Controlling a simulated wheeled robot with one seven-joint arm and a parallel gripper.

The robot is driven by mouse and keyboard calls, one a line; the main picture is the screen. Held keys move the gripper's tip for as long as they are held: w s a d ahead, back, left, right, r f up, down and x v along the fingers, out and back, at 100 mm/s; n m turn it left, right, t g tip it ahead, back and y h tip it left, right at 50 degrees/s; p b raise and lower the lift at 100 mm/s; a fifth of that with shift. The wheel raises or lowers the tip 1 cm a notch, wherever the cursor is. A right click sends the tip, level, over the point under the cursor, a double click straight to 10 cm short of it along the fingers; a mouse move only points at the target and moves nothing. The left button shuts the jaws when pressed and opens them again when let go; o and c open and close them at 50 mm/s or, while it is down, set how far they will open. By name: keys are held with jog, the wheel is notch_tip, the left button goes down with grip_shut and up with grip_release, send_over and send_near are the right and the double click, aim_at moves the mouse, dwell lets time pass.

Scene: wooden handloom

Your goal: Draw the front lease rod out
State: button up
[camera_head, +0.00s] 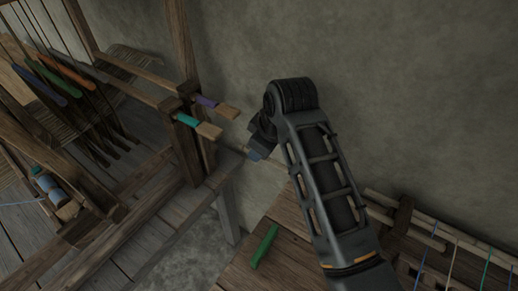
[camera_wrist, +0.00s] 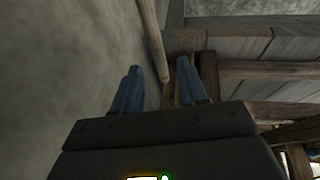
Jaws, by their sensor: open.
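Two flat wooden rods stick out past the loom's upright post. One has a teal band (camera_head: 187,120) and lies nearer in the head view; the other has a purple band (camera_head: 206,101). Which of them is the front lease rod is not marked. My gripper (camera_head: 257,153) hangs to the right of and below the rods' pale ends, apart from them in the picture. In the wrist view my gripper (camera_wrist: 158,68) is open, with two blue fingers apart. A wooden rod (camera_wrist: 153,42) runs beyond and between the fingertips, and I see no contact.
The wooden loom (camera_head: 180,60) fills the left side, with its colored handles (camera_head: 65,72) and blue spool (camera_head: 46,184). A grey wall (camera_head: 400,90) stands close behind my arm.

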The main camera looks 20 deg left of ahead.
jog(key=v, duration=0.5)
